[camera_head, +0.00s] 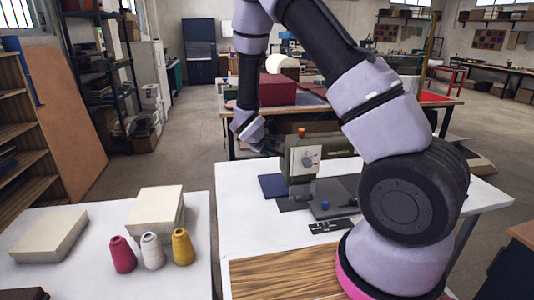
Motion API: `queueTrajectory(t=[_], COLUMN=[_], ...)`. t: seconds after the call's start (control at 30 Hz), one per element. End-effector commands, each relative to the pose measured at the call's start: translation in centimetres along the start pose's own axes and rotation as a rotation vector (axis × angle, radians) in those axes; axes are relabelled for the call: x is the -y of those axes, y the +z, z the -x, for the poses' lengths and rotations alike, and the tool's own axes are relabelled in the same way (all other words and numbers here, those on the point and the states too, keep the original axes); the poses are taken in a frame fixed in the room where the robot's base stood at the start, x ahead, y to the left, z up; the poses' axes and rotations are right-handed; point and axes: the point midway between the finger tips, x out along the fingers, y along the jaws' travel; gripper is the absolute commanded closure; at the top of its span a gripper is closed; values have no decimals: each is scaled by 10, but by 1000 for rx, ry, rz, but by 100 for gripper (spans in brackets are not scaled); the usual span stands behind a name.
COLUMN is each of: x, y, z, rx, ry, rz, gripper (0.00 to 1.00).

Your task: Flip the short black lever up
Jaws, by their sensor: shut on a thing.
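A green sewing machine (325,146) stands on the white table, its pale front plate with a round dial facing me. My arm arches over from the right, and my gripper (268,146) is down at the left side of the machine's head, close against it. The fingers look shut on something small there. The short black lever cannot be made out; it is hidden at the fingertips or behind the machine's head.
Dark plates and a small blue piece (325,205) lie around the machine's base on the white table (235,215). At left, red, white and yellow thread cones (183,247) stand beside a cream block (156,208). A table with a dark red box (278,90) is behind.

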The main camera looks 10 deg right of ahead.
Motion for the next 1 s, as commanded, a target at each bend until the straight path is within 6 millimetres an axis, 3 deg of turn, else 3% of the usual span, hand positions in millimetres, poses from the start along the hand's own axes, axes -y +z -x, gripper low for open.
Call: queueTrajectory(t=[0.37, 0.4, 0.47, 0.8, 1.0], x=[-1, -1, -1, -1, -1], y=[0, 0, 0, 0, -1], z=[0, 0, 0, 2, 27], rx=[-3, -3, -3, -3, -7], ry=[-2, -2, -2, -2, -2], rz=[-3, -4, -4, -3, -3], gripper=[100, 73, 50, 50, 50])
